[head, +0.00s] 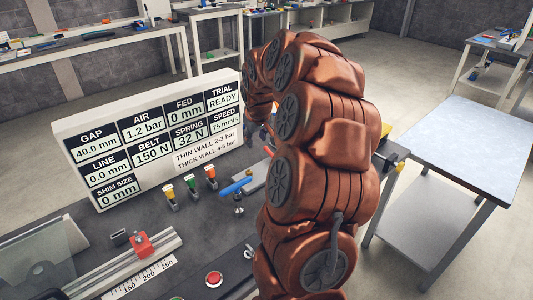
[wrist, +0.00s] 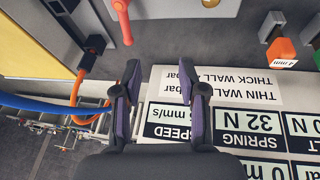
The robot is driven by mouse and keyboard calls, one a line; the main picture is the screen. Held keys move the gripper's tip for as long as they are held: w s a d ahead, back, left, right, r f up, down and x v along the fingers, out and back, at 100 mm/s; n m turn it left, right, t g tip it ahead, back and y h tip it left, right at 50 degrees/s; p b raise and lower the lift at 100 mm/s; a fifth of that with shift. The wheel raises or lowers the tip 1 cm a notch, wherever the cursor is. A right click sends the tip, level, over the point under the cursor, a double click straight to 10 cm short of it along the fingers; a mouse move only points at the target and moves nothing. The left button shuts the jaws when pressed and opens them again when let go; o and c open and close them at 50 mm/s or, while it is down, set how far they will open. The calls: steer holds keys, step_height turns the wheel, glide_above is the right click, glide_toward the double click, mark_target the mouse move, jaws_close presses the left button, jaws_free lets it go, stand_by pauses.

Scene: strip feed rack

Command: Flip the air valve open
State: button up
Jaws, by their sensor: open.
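My gripper (wrist: 162,72) is open and empty in the wrist view, its two dark fingers apart over the edge of the white display board. A red lever-like handle (wrist: 122,22) stands beyond the left fingertip, apart from it. A black fitting with an orange part (wrist: 95,44) and an orange hose (wrist: 77,88) lies left of the fingers. I cannot tell for sure which of these is the air valve. In the head view my arm hides the gripper and much of that area; a small red piece (head: 268,151) shows beside the arm.
The display board (head: 62,133) reads AIR 1.2 bar and TRIAL READY. Green, yellow and orange blocks (head: 210,171), a blue bar (head: 235,186), a red slider block (head: 142,244) and a red button (head: 214,279) are on the dark bench. A side table (head: 470,145) at right is clear.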

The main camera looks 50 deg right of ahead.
glide_toward(267, 148)
steer(key=f, duration=0.1)
steer(key=shift+p+x, duration=0.8)
steer(key=shift+x, duration=3.3)
steer(key=shift+w+r, duration=0.1)
steer(key=shift+w, duration=0.05)
jaws_close()
